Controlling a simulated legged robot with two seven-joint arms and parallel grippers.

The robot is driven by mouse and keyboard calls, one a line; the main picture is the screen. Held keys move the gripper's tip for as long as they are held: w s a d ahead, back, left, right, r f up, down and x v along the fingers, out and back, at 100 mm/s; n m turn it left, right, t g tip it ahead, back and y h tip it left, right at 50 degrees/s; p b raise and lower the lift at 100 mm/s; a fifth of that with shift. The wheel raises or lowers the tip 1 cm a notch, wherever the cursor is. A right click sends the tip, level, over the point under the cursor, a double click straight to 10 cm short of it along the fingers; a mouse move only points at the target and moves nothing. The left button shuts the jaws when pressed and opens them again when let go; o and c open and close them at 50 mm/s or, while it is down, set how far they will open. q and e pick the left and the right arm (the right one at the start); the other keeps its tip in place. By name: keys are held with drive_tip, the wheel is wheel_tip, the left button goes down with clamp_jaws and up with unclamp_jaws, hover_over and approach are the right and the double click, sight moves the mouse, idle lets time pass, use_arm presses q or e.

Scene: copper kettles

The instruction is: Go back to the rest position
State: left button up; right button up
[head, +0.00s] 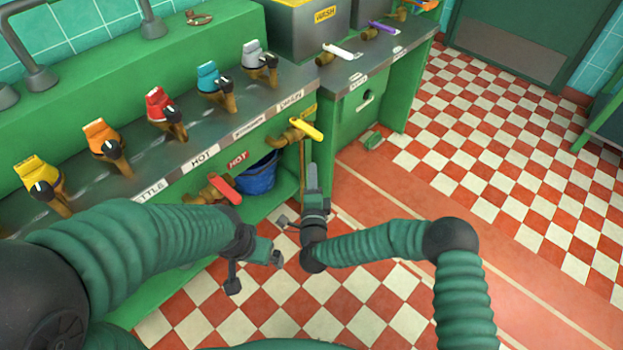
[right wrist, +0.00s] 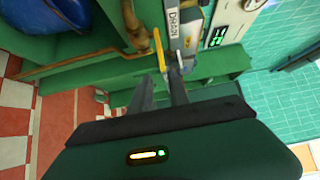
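My right gripper (head: 313,170) is in front of the counter, pointing away from me. Its tips are just below the yellow tap lever (head: 306,129) and look apart from it. In the right wrist view its two fingers (right wrist: 163,80) are spread with nothing between them, and the yellow lever (right wrist: 158,48) lies beyond the tips. My left gripper (head: 256,272) hangs over the checkered floor at the lower middle. Its fingers are spread and hold nothing.
A red tap lever (head: 225,190) juts from the green counter near my left gripper. A blue bucket (head: 257,174) sits under the counter. Several coloured dispensers, such as the red one (head: 160,105), line the counter top. The checkered floor (head: 490,150) at right is clear.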

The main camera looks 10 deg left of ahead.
use_arm(q)
drive_tip(key=shift+w+f, duration=0.1)
drive_tip(key=shift+w, duration=0.15)
